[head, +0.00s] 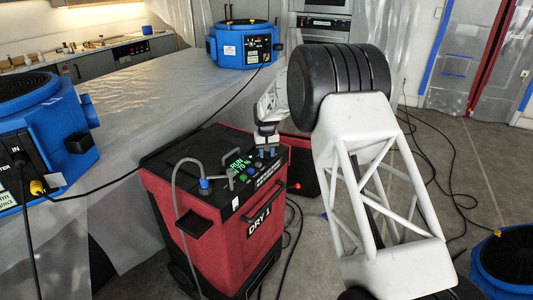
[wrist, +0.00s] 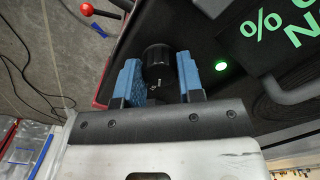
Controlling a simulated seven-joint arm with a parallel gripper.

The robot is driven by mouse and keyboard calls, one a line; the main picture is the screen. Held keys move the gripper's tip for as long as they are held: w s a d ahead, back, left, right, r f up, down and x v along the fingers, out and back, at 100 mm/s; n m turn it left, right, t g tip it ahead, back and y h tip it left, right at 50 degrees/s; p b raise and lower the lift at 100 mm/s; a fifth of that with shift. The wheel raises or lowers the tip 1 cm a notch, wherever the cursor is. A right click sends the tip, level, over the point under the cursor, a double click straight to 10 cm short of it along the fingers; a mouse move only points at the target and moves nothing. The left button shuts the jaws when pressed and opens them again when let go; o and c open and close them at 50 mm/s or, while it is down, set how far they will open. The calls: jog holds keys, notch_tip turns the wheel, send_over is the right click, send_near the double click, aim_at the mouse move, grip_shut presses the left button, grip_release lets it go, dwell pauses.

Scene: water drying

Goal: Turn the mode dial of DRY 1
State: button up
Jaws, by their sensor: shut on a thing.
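DRY 1 (head: 212,244) is a red and black dehumidifier with its name on a black front panel. Its top panel carries a green-lit display (head: 238,164), which shows in part in the wrist view (wrist: 295,30). My gripper (head: 266,150) points down at the far right of that top panel. In the wrist view my gripper (wrist: 160,78) has its two blue-padded fingers on either side of the black mode dial (wrist: 157,57), shut on it. The dial is hidden behind the fingers in the head view. A lit green button (wrist: 221,66) is beside it.
A grey hose (head: 175,190) and a handle rise from DRY 1's top. Blue air movers (head: 245,62) stand on the plastic-covered counter (head: 150,95). Another red unit (head: 302,180) is behind DRY 1. A red knob (wrist: 87,9) shows in the wrist view. Cables cross the floor.

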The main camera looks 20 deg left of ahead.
aim_at(267, 153)
jog(key=shift+m, duration=0.4)
jog(key=o, duration=0.9)
jog(key=shift+r, duration=0.1)
jog(key=shift+r, duration=3.85)
